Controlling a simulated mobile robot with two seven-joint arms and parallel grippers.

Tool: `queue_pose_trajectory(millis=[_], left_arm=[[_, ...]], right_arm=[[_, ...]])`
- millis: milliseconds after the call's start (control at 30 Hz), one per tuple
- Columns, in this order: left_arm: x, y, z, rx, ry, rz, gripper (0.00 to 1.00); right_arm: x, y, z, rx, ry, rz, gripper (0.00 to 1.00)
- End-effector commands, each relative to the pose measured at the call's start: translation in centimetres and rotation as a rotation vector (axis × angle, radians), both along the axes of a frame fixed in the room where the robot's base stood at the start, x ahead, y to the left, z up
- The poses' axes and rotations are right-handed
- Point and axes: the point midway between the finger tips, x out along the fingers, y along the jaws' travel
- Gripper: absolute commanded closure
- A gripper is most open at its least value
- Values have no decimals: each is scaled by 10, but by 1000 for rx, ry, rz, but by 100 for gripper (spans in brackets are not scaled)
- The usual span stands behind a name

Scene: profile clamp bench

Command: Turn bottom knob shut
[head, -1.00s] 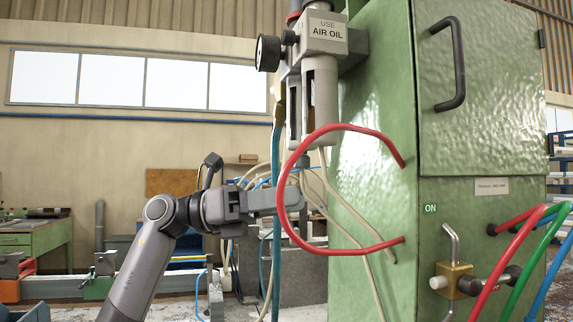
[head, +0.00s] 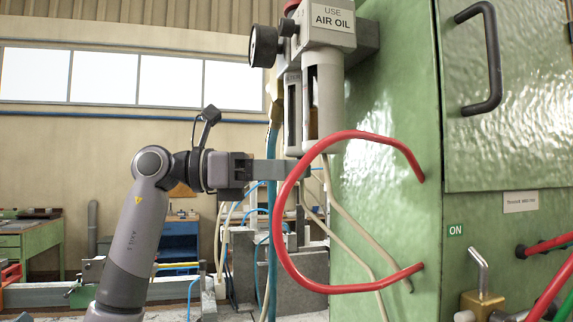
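The air-oil unit (head: 325,85) hangs beside the green cabinet, with a dark round gauge (head: 264,46) on its left and a red part (head: 292,6) at its top. Two grey bowls with dark slots point down from it. I cannot make out a separate knob at their lower ends. My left gripper (head: 300,172) points right, seen side-on, its fingertips just below the bowls' lower ends and close to the red hose. I cannot tell whether its fingers are apart or touch anything. My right gripper is not in view.
A red hose (head: 345,290) loops from the green cabinet (head: 390,230) around my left fingertips. Blue and cream hoses hang below the unit. A brass valve (head: 483,304) with a bent metal lever (head: 479,268) sits low on the cabinet's front, partly cut off, below an ON label (head: 456,230).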

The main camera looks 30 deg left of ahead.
Motion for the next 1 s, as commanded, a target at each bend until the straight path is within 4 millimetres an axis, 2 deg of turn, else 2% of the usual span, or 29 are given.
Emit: queue_pose_trajectory(millis=[300,467,500,767,1000], left_arm=[[2,-4,0,1,-1,0,45],[2,-3,0,-1,-1,0,98],[2,-3,0,-1,-1,0,100],[2,-3,0,-1,-2,21,100],[-1,-5,-1,4,-6,130,100]], right_arm=[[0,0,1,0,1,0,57],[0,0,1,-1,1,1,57],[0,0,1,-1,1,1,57],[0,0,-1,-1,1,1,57],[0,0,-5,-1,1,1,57]])
